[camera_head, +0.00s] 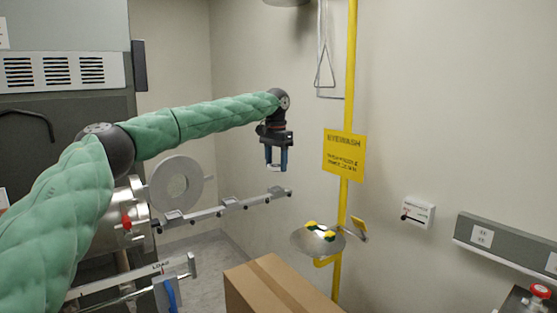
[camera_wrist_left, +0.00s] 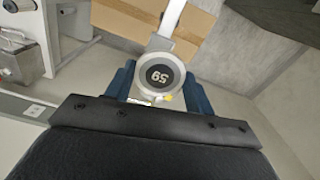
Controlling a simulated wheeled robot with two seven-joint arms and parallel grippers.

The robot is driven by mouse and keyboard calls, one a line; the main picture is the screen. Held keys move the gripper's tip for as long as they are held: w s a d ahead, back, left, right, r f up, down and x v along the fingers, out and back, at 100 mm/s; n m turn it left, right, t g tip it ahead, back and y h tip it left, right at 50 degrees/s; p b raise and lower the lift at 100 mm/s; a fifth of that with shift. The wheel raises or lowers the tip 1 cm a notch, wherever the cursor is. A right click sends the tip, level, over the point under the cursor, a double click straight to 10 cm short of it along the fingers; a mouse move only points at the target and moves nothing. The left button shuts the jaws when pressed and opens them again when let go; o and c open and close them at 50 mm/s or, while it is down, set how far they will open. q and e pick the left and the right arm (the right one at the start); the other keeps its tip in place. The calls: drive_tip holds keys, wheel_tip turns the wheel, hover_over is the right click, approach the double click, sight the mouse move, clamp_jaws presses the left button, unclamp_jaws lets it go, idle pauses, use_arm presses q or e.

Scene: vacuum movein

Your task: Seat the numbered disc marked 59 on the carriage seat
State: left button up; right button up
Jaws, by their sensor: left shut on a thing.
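My left gripper (camera_head: 277,166) points down in the head view, with blue fingers, above and close to the far end of a thin metal rail (camera_head: 255,201). In the left wrist view, the disc marked 59 (camera_wrist_left: 161,75) has a dark face and a pale grey rim. It lies between the fingers of the left gripper (camera_wrist_left: 160,88), which is shut on it. Several small flat carriage pieces (camera_head: 230,203) sit along the rail; which one is the seat I cannot tell. My right gripper is not in view.
A cardboard box (camera_head: 270,287) stands below at the front. A yellow eyewash pole (camera_head: 344,210) with a bowl (camera_head: 308,242) stands right of the gripper.

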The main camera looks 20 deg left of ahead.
use_arm(q)
drive_tip(key=shift+s+f, duration=0.25)
drive_tip(key=shift+f, duration=0.15)
drive_tip(key=shift+w+f, duration=0.15)
drive_tip(key=shift+f, duration=0.6)
drive_tip(key=shift+w+f, duration=0.15)
drive_tip(key=shift+f, duration=0.55)
drive_tip(key=shift+s+f, duration=0.25)
drive_tip(key=shift+f, duration=0.05)
drive_tip(key=shift+w+f, duration=0.1)
drive_tip(key=shift+f, duration=0.05)
drive_tip(key=shift+f, duration=0.8)
idle(0.7)
